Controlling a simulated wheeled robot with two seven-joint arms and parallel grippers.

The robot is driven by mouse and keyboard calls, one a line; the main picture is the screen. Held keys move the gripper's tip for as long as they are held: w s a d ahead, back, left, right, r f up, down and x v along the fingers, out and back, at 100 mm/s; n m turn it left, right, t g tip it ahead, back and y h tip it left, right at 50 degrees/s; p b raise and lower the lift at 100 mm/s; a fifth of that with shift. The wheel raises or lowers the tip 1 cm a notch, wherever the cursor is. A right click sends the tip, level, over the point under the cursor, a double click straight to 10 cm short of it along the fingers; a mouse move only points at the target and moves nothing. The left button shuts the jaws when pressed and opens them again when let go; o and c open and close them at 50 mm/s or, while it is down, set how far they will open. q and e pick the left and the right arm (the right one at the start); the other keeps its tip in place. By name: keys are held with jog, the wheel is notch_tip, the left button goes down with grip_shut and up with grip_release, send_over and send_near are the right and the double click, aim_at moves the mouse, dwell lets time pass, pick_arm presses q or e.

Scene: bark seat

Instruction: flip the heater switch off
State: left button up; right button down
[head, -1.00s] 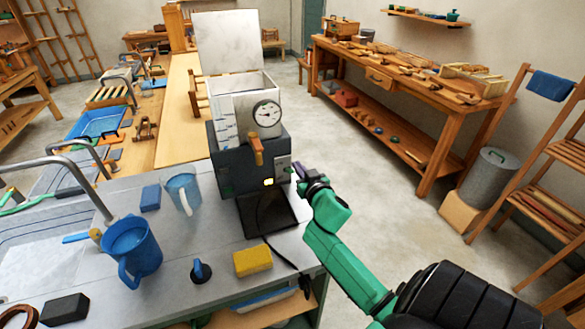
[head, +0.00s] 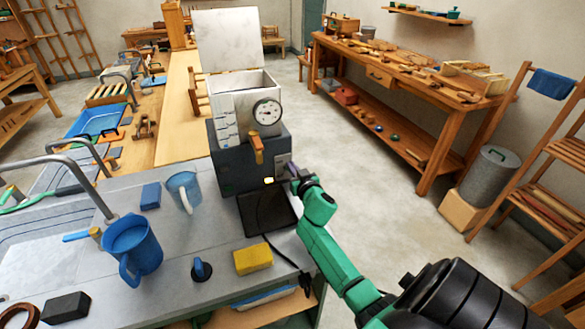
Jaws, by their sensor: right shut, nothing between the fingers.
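The heater is a dark grey box (head: 232,172) on the grey bench, with a white open-topped tank and a round dial (head: 267,112) above it. A small pale yellow patch (head: 269,181) shows low on its front. A light grey switch plate (head: 281,160) is on the front's right side. My right gripper (head: 292,172) is shut and empty, its tip at the plate's right edge, close to or touching it. The gripper hides the plate's lower right, so I cannot tell the switch's position. My left gripper is not in view.
A wooden tap handle (head: 257,149) sticks out left of the plate. A black tray (head: 265,210) lies below the front. Open floor lies right of the bench.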

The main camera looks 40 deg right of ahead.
jog(key=shift+s+f, duration=0.15)
jog(key=shift+s, duration=0.05)
jog(key=shift+a+f+b, duration=0.1)
jog(key=shift+f+b, duration=0.1)
jog(key=shift+b, duration=0.15)
jog(key=shift+s+a+f+b, duration=0.1)
jog(key=shift+s+f+b, duration=0.2)
jog(key=shift+f, duration=0.2)
jog(key=shift+s+f+b, duration=0.2)
jog(key=shift+f+b, duration=0.05)
jog(key=shift+f, duration=0.25)
jog(key=v, duration=1.4)
jog(key=shift+s+a+b, duration=0.2)
jog(key=shift+s+b, duration=0.05)
jog(key=shift+b, duration=0.2)
